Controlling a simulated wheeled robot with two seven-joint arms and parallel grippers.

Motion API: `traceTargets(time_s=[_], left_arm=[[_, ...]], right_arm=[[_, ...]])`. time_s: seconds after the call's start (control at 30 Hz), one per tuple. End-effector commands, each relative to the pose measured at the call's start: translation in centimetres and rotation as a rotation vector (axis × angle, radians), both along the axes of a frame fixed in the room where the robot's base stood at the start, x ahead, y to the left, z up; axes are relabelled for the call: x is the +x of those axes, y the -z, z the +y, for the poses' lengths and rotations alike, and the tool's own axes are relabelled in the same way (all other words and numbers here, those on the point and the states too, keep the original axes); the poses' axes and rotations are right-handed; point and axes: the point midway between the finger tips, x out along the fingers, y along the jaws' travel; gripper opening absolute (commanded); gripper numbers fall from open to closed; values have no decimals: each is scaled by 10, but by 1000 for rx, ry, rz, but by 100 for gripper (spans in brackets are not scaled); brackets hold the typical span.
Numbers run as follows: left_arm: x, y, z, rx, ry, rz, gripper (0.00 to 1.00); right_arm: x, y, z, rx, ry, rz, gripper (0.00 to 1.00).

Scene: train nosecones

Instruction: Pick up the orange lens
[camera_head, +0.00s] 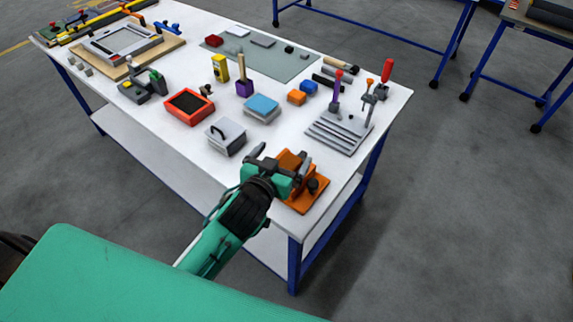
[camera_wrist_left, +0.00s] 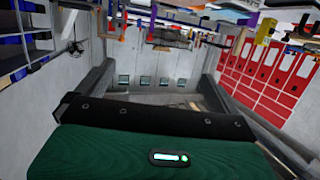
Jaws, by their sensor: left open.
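A small orange block (camera_head: 296,97), which may be the orange lens, sits on the white workbench (camera_head: 218,60) beside a small blue block (camera_head: 309,87). I cannot tell its exact shape at this size. My left gripper (camera_head: 280,158) is above the near right part of the bench, over an orange fixture (camera_head: 308,199), well short of the orange block. In the left wrist view my gripper (camera_wrist_left: 174,55) has its fingers wide apart with nothing held between them. My right gripper is not in view.
A light blue-topped box (camera_head: 262,107), a grey handled box (camera_head: 226,137) and a red-orange tray (camera_head: 188,118) stand left of the orange block. A grey slotted rack (camera_head: 335,135) with upright tools stands right of it. The wrist view shows red binders (camera_wrist_left: 270,75).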

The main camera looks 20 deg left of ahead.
Motion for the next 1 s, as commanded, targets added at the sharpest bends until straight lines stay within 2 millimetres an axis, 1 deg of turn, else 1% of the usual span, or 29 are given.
traceTargets(time_s=[0.03,0.07,0.1,0.17,0.2,0.27,0.3,0.37,0.4,0.43,0.5,0.57,0.6,0.63,0.67,0.73,0.8,0.87,0.9,0.97,1.0], left_arm=[[15,-28,-14,-14,43,-114,98],[21,-45,-24,-27,75,-183,98],[28,-67,-38,-42,125,-275,98],[33,-101,-62,-64,218,-411,98],[34,-121,-79,-77,289,-494,98],[30,-147,-105,-86,411,-606,98],[24,-162,-122,-87,498,-671,98],[14,-179,-146,-81,642,-752,98],[5,-186,-162,-70,743,-793,98],[-2,-190,-174,-58,821,-819,98],[-18,-192,-197,-15,1006,-851,98],[-31,-186,-213,38,1167,-850,98],[-39,-180,-221,80,1273,-836,98],[-44,-174,-225,118,1349,-816,98],[-48,-166,-228,159,1424,-789,98],[-54,-144,-231,268,1585,-698,98],[-53,-121,-225,394,1718,-570,98],[-48,-100,-212,514,1807,-432,98],[-42,-86,-201,599,1847,-328,98],[-30,-69,-178,727,1881,-156,98],[-20,-60,-161,810,1885,-34,98]], right_arm=[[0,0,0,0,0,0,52],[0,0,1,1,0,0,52],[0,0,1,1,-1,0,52],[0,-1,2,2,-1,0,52],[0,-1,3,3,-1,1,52],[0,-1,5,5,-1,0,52],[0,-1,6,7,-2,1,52],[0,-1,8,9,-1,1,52],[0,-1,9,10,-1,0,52],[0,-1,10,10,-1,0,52],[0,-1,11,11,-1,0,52],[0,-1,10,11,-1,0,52],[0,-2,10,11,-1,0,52],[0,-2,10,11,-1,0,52],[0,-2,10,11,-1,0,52],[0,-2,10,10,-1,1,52],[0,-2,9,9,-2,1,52],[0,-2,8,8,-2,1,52],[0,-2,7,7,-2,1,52],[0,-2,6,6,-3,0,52],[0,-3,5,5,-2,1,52]])
